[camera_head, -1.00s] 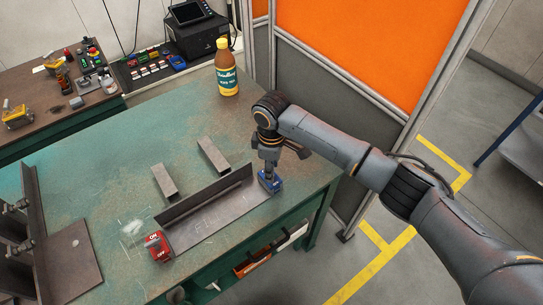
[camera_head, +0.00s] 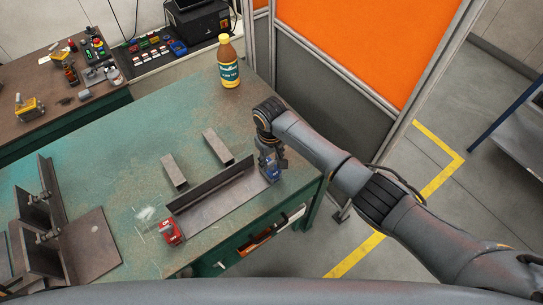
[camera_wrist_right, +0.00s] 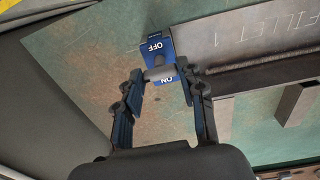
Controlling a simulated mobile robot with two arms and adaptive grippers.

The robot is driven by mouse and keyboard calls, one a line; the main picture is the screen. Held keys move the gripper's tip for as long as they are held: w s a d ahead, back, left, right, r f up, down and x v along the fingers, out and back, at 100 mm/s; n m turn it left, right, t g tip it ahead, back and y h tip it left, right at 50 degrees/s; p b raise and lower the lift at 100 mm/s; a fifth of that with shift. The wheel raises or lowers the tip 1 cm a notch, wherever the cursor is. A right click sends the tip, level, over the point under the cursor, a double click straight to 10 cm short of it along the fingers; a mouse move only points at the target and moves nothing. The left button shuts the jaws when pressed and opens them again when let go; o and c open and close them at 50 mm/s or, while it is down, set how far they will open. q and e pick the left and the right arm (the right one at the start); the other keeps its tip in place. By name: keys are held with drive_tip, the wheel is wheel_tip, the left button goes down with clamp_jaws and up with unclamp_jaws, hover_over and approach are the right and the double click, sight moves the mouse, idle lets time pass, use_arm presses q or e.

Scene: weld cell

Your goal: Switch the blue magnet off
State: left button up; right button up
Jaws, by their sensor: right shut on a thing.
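The blue magnet (camera_head: 272,174) sits at the right end of the steel angle (camera_head: 212,192) on the green table. In the wrist view the blue magnet (camera_wrist_right: 157,46) shows OFF on its far part and ON on its near part. Its grey handle (camera_wrist_right: 160,73) lies crosswise between the fingers, near the ON side. My right gripper (camera_wrist_right: 161,82) is shut on this handle, one finger at each end. In the head view the right gripper (camera_head: 270,158) is above the magnet and partly hides it. My left gripper is not in view.
A red magnet (camera_head: 170,232) sits at the angle's left end. Two short steel bars (camera_head: 218,147) lie behind the angle. Steel brackets (camera_head: 92,245) stand at the left. An orange screen (camera_head: 355,40) borders the right.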

sight(271, 164)
idle(0.3)
drive_tip(key=o, duration=1.2)
drive_tip(key=shift+c, duration=0.2)
wheel_tip(271, 164, up, 12)
drive_tip(key=shift+s, duration=0.25)
drive_tip(key=shift+a, duration=0.1)
